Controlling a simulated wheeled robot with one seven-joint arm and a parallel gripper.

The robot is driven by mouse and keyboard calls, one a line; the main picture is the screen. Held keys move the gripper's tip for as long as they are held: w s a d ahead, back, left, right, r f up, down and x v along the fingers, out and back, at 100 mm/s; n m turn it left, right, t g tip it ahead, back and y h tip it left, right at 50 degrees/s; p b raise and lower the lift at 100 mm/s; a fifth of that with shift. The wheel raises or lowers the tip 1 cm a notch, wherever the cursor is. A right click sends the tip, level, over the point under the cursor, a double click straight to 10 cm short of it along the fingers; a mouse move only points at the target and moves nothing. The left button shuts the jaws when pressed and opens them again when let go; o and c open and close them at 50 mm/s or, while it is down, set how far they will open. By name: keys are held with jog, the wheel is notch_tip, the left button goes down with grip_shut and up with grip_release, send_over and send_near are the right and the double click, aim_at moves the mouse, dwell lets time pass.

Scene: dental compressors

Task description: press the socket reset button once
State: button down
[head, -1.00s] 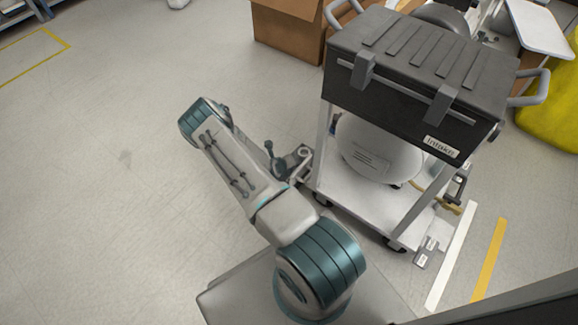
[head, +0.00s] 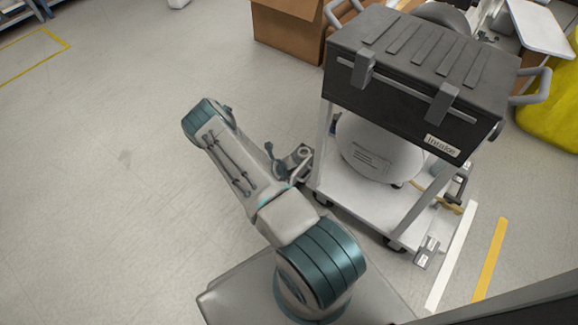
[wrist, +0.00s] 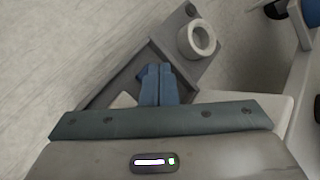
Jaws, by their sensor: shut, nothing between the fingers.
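In the wrist view my gripper (wrist: 157,70) has its two blue fingers shut together with nothing between them. The fingertips overlap a grey plate (wrist: 158,47) in the picture; I cannot tell whether they touch it. A pale round ring (wrist: 197,39) stands on the plate, just right of and beyond the fingertips. The ring also shows in the head view (head: 304,152), beside the cart's left side. I cannot make out which part is the socket reset button.
A white cart (head: 352,200) carries a black case (head: 420,75) labelled Intake above a rounded pale tank (head: 375,150). A small labelled grey box (head: 427,252) is at the cart's front right. A cardboard box (head: 285,35) stands behind. The floor at left is clear.

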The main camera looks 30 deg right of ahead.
jog(key=shift+f, duration=0.3)
jog(key=shift+r, duration=0.15)
dwell(0.4)
jog(key=shift+r+p, duration=0.75)
jog(key=shift+p, duration=0.05)
notch_tip(320, 180, up, 5)
jog(key=p, duration=0.4)
jog(key=shift+p, duration=0.3)
dwell(0.3)
